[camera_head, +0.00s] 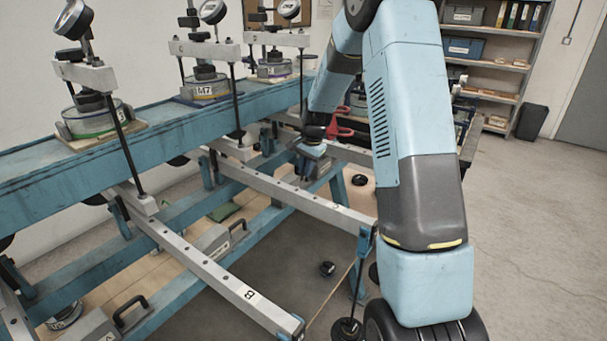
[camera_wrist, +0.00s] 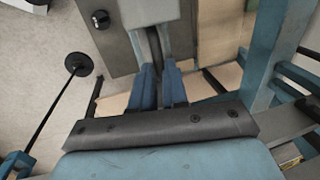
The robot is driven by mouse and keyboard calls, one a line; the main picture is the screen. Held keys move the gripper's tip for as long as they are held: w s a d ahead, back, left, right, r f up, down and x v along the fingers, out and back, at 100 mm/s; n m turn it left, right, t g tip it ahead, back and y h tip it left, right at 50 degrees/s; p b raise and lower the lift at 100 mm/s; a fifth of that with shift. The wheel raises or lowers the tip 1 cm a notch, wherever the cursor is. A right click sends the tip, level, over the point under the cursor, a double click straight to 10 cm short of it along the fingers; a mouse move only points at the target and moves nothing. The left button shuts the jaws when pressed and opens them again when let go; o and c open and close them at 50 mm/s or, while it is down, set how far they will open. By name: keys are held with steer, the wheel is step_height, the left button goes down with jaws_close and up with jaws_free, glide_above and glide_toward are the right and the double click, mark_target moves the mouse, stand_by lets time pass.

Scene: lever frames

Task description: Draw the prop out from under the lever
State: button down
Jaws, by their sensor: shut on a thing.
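In the head view my arm reaches down among the lever frames, with my gripper (camera_head: 306,168) low beside the light grey lever (camera_head: 300,193) at the right. The wrist view shows my gripper's two blue fingers (camera_wrist: 159,80) close together. They are shut on a narrow dark upright piece, which appears to be the prop (camera_wrist: 156,46). In the head view the prop is hidden by the gripper and frame. I cannot tell whether it touches the lever. Another grey lever (camera_head: 220,283), marked B, slopes toward the front.
A blue beam (camera_head: 160,128) carries gauge stands and labelled round cells. A hanger disc (camera_head: 347,328) on a thin rod stands near the right lever's end; a hanger disc (camera_wrist: 77,64) also shows in the wrist view. Blue frame legs crowd the gripper. Open floor (camera_head: 530,230) lies right.

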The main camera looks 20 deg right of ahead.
steer(key=shift+w+d+r, duration=0.1)
steer(key=shift+w+r, duration=0.1)
steer(key=shift+w, duration=0.1)
steer(key=c, duration=1.2)
jaws_free()
steer(key=shift+f, duration=0.1)
steer(key=shift+o, duration=0.2)
steer(key=shift+s, duration=0.1)
step_height(320, 180, up, 13)
steer(key=s+d, duration=0.1)
steer(key=s, duration=0.1)
steer(key=shift+d, duration=0.4)
